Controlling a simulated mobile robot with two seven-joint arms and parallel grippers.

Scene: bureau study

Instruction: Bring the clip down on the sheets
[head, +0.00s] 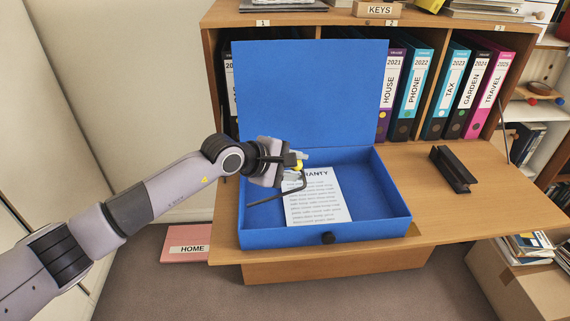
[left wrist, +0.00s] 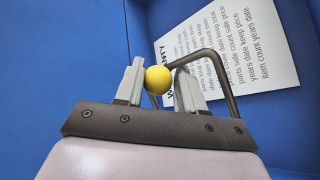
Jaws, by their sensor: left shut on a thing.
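A blue box file (head: 328,238) lies open on the desk with its lid (head: 310,90) standing up at the back. White printed sheets (head: 314,203) lie inside it; the top one has a heading ending in "ANTY". The clip is a dark bent wire (head: 279,196) with a yellow ball knob (left wrist: 158,80). My left gripper (head: 300,160) is shut on the yellow knob, over the upper left part of the sheets. The wire crosses in front of the sheets' left edge; I cannot tell whether it touches them. My right gripper is not in view.
A black hole-punch-like object (head: 453,169) lies on the desk (head: 490,205) right of the box. Ring binders (head: 410,90) stand in the shelf behind. A pink folder marked HOME (head: 187,243) is at lower left. The desk's right part is mostly clear.

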